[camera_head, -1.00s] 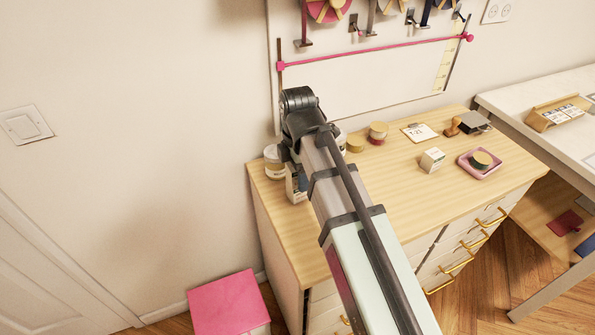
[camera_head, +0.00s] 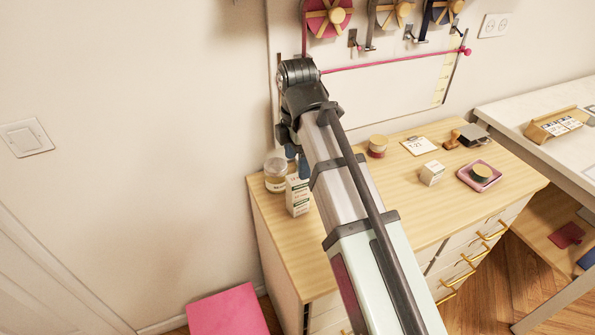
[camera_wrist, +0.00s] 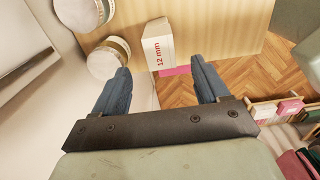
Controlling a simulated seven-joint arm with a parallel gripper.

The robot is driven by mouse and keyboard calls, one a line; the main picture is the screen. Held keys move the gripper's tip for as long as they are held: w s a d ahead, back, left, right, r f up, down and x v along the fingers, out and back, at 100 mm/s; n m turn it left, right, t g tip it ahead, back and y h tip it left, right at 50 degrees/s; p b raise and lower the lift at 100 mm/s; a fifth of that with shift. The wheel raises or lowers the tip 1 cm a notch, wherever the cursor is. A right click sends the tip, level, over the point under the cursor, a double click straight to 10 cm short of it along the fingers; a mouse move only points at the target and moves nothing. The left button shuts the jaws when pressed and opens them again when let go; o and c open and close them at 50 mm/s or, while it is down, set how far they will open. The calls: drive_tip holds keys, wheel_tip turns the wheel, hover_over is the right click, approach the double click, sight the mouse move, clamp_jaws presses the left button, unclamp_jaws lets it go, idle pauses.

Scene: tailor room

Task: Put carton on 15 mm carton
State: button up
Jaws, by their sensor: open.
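A white carton (camera_head: 298,196) stands upright at the left end of the wooden dresser top. In the wrist view its top reads "12 mm" (camera_wrist: 158,46). My gripper (camera_wrist: 160,66) is open and empty, its two blue fingers spread, with the carton ahead of the gap and nearer the left finger. In the head view the blue fingertips (camera_head: 297,160) show just above the carton; whether they touch it I cannot tell. Another, shorter white carton (camera_head: 432,173) sits farther right on the dresser. Its label is too small to read, so I cannot confirm 15 mm.
A lidded jar (camera_head: 276,174) stands close left of the tall carton. A round tin (camera_head: 377,146), a clipboard (camera_head: 419,146) and a pink tray (camera_head: 479,183) holding a round item are farther right. The wall is close behind. Bare dresser top lies in front of the short carton.

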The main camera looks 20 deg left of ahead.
drive_tip(key=shift+r, duration=1.6)
